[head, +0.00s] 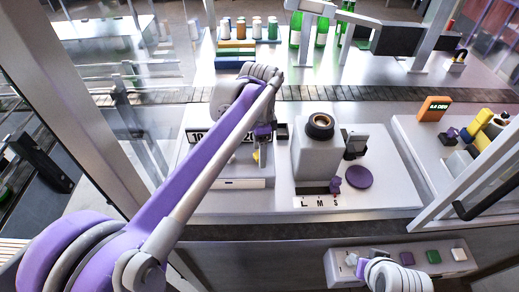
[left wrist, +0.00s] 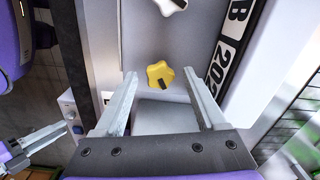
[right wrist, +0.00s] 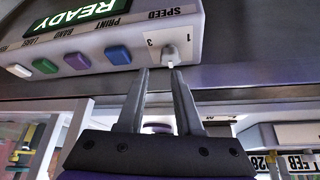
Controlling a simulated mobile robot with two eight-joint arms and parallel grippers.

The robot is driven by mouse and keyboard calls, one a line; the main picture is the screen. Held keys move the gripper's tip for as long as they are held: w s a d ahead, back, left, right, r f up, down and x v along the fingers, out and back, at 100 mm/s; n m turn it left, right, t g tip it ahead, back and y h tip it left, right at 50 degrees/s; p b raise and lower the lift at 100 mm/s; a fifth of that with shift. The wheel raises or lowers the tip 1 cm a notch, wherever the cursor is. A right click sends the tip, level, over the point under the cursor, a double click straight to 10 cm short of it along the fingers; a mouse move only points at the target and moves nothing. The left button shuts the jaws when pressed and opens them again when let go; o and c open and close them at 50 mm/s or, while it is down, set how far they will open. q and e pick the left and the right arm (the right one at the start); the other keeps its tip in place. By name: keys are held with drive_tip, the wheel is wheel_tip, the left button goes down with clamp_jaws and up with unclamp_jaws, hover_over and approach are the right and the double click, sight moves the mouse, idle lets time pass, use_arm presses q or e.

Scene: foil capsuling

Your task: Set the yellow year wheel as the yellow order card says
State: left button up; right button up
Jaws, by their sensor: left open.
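The yellow year wheel (left wrist: 160,75) is a lobed knob with a dark mark, on the grey face of the date unit. In the head view a little of it (head: 256,157) shows below my left gripper (head: 262,140). In the left wrist view my left gripper (left wrist: 160,73) is open, with one finger on each side of the wheel, apart from it. The date strip (left wrist: 222,50) beside it reads "B" and "202", the last digit unclear. My right gripper (right wrist: 160,70) is open near the SPEED knob (right wrist: 171,54). I cannot make out a yellow order card.
A white wheel (left wrist: 172,4) sits beyond the yellow one. The grey capsuling head (head: 318,155) and purple disc (head: 359,177) stand right of the date unit. An orange display (head: 433,108) is farther right. The button panel (head: 400,262) is at the front.

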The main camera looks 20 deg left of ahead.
use_arm(q)
clamp_jaws()
drive_tip(key=shift+n, duration=0.3)
drive_tip(key=n, duration=1.1)
idle(0.4)
drive_tip(key=shift+n, duration=0.3)
unclamp_jaws()
idle(0.4)
